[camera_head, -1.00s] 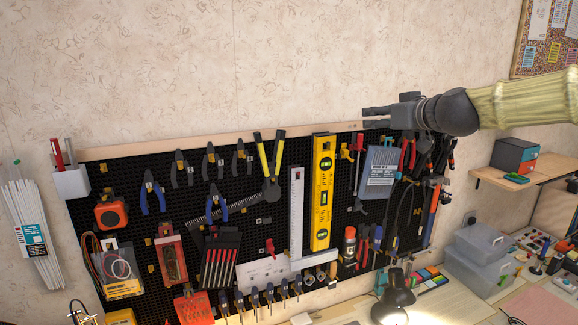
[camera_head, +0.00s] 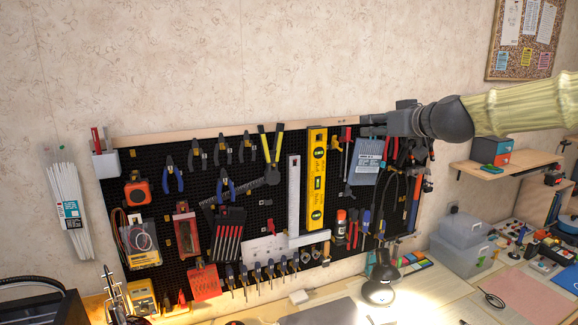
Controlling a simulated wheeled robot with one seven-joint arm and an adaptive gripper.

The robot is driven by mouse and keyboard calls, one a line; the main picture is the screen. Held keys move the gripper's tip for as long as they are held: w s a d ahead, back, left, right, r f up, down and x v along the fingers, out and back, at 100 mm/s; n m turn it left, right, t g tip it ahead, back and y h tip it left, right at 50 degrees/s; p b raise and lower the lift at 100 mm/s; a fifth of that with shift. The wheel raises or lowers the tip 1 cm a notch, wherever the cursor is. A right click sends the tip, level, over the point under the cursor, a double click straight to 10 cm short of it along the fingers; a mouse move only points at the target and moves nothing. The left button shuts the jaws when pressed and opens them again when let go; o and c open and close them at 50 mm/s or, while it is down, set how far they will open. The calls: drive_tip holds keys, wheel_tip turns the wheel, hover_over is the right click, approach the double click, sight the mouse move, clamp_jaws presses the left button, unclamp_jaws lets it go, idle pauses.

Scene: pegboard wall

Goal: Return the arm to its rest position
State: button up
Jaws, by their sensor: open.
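My gripper (camera_head: 372,125) is at the end of my arm, which reaches in from the right edge in a pale yellow ribbed sleeve. Its dark fingers point left and stand apart, with nothing between them. In the picture it lies over the upper right of the black pegboard (camera_head: 262,215), just above a blue-grey packet (camera_head: 366,171). I cannot tell how far it is from the board. My gripper and wrist hide part of the board's top right corner and the tops of some tools there.
The pegboard holds pliers, a yellow level (camera_head: 316,190), a steel square (camera_head: 293,200) and several screwdrivers. A wooden shelf (camera_head: 500,170) is at right, below my arm. Clear boxes (camera_head: 463,243) and a lit lamp (camera_head: 381,283) stand on the desk. The wall above the board is bare.

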wheel_tip(320, 180, down, 28)
drive_tip(key=s+a+f+m+g+h, duration=0.1)
drive_tip(key=a+m+g+h, duration=0.1)
drive_tip(key=a+g, duration=0.15)
drive_tip(key=s+f+g+h, duration=0.1)
drive_tip(key=s+f, duration=0.3)
drive_tip(key=f, duration=0.4)
drive_tip(key=s+f+g, duration=0.2)
drive_tip(key=s+f, duration=0.2)
drive_tip(key=f, duration=0.5)
drive_tip(key=s+d+f+m+g+h, duration=0.15)
drive_tip(key=s+f+g, duration=0.25)
drive_tip(key=s+f, duration=1.55)
drive_tip(key=s+d+f+g, duration=0.1)
drive_tip(key=s+f, duration=0.2)
drive_tip(key=s, duration=0.5)
drive_tip(key=s+d+f+m+g+h, duration=0.1)
drive_tip(key=s+f, duration=0.3)
drive_tip(key=s, duration=0.3)
drive_tip(key=s+d+f+g, duration=0.1)
drive_tip(key=s+f+g, duration=0.15)
drive_tip(key=s, duration=0.55)
wheel_tip(320, 180, down, 14)
drive_tip(key=t+b, duration=0.1)
drive_tip(key=b, duration=1.2)
drive_tip(key=shift+a+b, duration=0.2)
drive_tip(key=shift+b, duration=0.2)
